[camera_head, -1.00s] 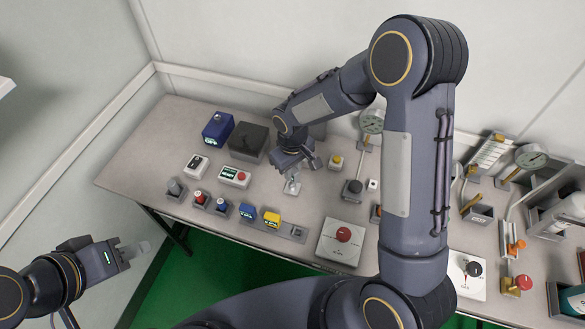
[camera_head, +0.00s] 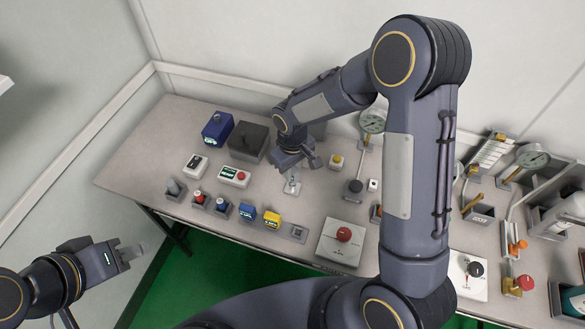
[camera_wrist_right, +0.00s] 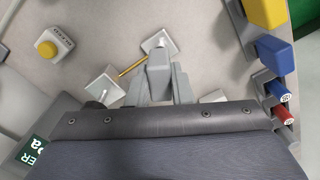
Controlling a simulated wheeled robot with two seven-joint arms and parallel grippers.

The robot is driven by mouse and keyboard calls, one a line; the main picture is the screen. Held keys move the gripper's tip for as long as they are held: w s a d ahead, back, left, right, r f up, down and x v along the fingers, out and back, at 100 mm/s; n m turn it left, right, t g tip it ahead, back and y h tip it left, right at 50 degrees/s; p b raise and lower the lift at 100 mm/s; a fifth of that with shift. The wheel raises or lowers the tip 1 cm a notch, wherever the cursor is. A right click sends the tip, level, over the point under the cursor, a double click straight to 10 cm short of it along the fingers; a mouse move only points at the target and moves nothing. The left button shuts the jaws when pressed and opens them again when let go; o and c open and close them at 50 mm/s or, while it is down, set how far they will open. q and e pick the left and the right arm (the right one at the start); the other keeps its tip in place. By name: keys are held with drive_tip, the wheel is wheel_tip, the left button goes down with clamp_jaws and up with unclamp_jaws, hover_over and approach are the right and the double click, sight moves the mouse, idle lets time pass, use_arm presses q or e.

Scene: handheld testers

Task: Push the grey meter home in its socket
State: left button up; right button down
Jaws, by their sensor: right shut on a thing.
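My right gripper (camera_wrist_right: 159,88) is shut on a grey block (camera_wrist_right: 159,68), which looks like the grey meter, in the right wrist view. In the head view my right gripper (camera_head: 294,172) is over the middle of the bench, and the wrist hides most of what it holds. An empty-looking grey socket (camera_head: 298,232) is at the right end of the front row, beside the yellow tester (camera_head: 272,219) and the blue tester (camera_head: 247,212). The grey block is behind this socket and apart from it. My left gripper (camera_head: 132,251) is off the bench at left; its finger gap is unclear.
White plates with posts (camera_wrist_right: 160,42) and a brass rod (camera_wrist_right: 132,67) lie close to my right fingers. A white box with a red knob (camera_head: 341,241) stands right of the socket. Several small holders line the front left. The bench's left end (camera_head: 140,150) is clear.

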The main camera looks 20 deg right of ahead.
drive_tip(key=shift+f+b, duration=1.45)
drive_tip(key=shift+f, duration=0.15)
drive_tip(key=c, duration=1.2)
unclamp_jaws()
drive_tip(key=shift+r, duration=0.1)
wheel_tip(320, 180, up, 8)
drive_tip(key=shift+f, duration=0.1)
drive_tip(key=shift+s, duration=0.1)
